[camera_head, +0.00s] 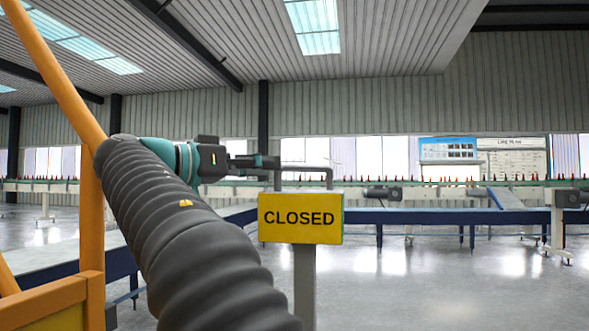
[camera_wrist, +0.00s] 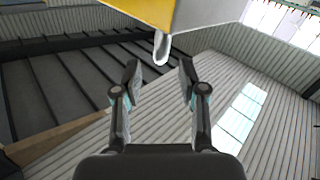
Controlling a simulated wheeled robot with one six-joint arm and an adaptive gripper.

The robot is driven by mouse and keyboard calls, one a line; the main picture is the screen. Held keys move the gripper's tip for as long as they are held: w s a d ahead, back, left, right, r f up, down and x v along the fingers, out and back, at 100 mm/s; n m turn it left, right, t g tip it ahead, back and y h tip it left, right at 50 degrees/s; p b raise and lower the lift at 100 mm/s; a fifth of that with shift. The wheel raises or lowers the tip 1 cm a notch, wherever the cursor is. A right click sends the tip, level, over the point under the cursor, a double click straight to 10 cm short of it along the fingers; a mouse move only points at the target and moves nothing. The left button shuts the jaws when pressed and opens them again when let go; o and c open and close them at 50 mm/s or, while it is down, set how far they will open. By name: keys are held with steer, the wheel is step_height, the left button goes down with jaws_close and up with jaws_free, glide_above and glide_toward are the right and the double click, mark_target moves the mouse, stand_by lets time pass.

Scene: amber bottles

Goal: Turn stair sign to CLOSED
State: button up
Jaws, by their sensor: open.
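The stair sign (camera_head: 300,217) is a yellow plate that reads CLOSED in black, facing my head camera. It stands on a grey post (camera_head: 304,285), with a grey bent bar (camera_head: 306,168) above its top edge. My gripper (camera_head: 268,162) is at the upper left of the sign, close to the bar's left end; contact cannot be told. In the wrist view my gripper (camera_wrist: 160,78) has its two fingers apart with nothing between their tips. The yellow plate (camera_wrist: 143,9) and a pale rounded bar end (camera_wrist: 161,48) show just beyond the fingertips.
A long conveyor (camera_head: 450,187) with several amber bottles runs across behind the sign. Blue-sided conveyor frames (camera_head: 430,216) stand behind it at right. An orange post (camera_head: 91,220) and rail are close at left. The grey floor (camera_head: 460,285) at right is clear.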

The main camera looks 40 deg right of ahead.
mark_target(285, 168)
steer(key=d, duration=0.7)
steer(key=shift+s+d, duration=0.2)
steer(key=shift+s, duration=0.1)
jaws_close()
